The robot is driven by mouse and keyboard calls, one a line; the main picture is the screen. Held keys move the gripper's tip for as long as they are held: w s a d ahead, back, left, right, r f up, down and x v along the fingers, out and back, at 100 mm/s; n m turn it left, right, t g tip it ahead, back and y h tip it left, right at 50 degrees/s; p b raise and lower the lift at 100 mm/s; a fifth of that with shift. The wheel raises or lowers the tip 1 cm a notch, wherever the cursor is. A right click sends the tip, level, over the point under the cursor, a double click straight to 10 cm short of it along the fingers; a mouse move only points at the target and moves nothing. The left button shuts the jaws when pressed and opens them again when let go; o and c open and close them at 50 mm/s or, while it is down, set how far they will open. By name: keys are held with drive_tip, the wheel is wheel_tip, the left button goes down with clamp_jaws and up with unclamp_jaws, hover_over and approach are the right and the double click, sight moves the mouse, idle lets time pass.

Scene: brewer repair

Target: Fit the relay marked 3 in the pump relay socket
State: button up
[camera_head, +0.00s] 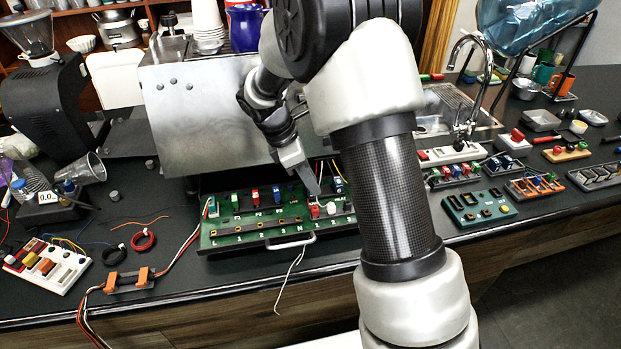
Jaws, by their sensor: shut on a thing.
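The green circuit board (225,243) lies on the counter in front of the steel machine, with several small coloured blocks, red, blue, green and white, along it. Its row of marks includes L, 1, 2, 3 and N. My gripper (314,190) points down over the right part of the board, its tips just above or at a small red block (314,211). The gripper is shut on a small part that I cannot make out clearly. No relay number is readable, and I cannot tell which place is the pump relay socket. My arm hides the board's right end.
A steel machine (205,115) stands close behind the board. A black grinder (45,105) and a white block strip (45,265) are at the left. A teal module (478,207) and an orange-framed module (537,187) lie at the right. A loose white wire hangs over the front edge.

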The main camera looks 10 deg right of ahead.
drive_tip(key=shift+f, duration=0.1)
idle(0.8)
drive_tip(key=o, duration=1.1)
drive_tip(key=p+v, duration=0.1)
drive_tip(key=v, duration=1.6)
drive_tip(key=shift+a, duration=0.2)
drive_tip(key=s+d+r+m+t+y+p, duration=0.1)
drive_tip(key=s+d+r+m, duration=0.2)
drive_tip(key=s+r+m, duration=0.3)
drive_tip(key=s+d+r+m+t+y+p, duration=0.1)
drive_tip(key=s+d+r+m+t, duration=0.2)
drive_tip(key=s, duration=0.5)
drive_tip(key=s+m+t+y+p, duration=0.1)
drive_tip(key=s+m+y, duration=0.1)
drive_tip(key=s+m, duration=0.7)
drive_tip(key=shift+s+d+f+t+p, duration=0.2)
drive_tip(key=shift+s+d+t+p, duration=0.15)
drive_tip(key=shift+s, duration=0.65)
